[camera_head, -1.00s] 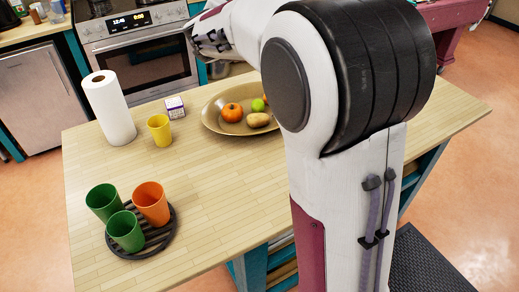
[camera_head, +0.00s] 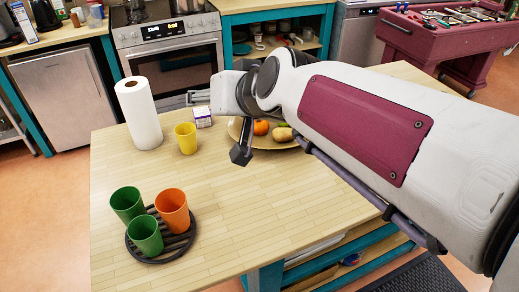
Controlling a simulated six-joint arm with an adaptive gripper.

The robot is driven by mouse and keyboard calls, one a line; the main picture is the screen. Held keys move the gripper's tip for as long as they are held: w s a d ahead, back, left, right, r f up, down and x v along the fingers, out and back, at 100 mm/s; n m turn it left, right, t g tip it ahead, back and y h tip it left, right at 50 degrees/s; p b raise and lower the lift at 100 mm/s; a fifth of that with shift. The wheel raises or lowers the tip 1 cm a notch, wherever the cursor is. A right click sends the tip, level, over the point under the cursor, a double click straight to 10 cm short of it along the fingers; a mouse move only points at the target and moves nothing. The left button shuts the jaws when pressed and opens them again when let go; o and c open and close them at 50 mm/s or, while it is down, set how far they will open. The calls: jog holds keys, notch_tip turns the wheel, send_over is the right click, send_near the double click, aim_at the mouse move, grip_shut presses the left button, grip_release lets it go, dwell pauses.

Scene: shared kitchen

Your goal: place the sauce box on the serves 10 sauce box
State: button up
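A small white and purple box (camera_head: 203,117) stands on the wooden table, behind and right of the yellow cup. Its lettering is too small to read, so I cannot tell which sauce box it is. I cannot make out a second sauce box on the table. My gripper (camera_head: 196,98) reaches in from the right and shows grey finger parts just above and behind the box in the picture. I cannot tell whether it touches the box or how far its fingers are apart. My arm and wrist cover part of the table's far side.
A paper towel roll (camera_head: 138,112) and a yellow cup (camera_head: 186,138) stand left of the box. A bowl (camera_head: 236,129) with fruit sits to the right, partly behind my arm. Green and orange cups (camera_head: 172,208) stand on a dark round trivet (camera_head: 152,258). The table's middle is clear.

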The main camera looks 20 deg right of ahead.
jog(key=s+d+f+g, duration=0.1)
jog(key=s+f+g, duration=0.1)
jog(key=s+f, duration=0.2)
jog(key=s+d+f+n+g+h, duration=0.1)
jog(key=s+f, duration=0.3)
jog(key=s, duration=0.6)
jog(key=s+d+f+n+g, duration=0.1)
jog(key=s+f+g, duration=0.1)
jog(key=s+f, duration=0.3)
jog(key=s, duration=0.3)
jog(key=shift+g+h, duration=0.4)
jog(key=shift+s, duration=0.1)
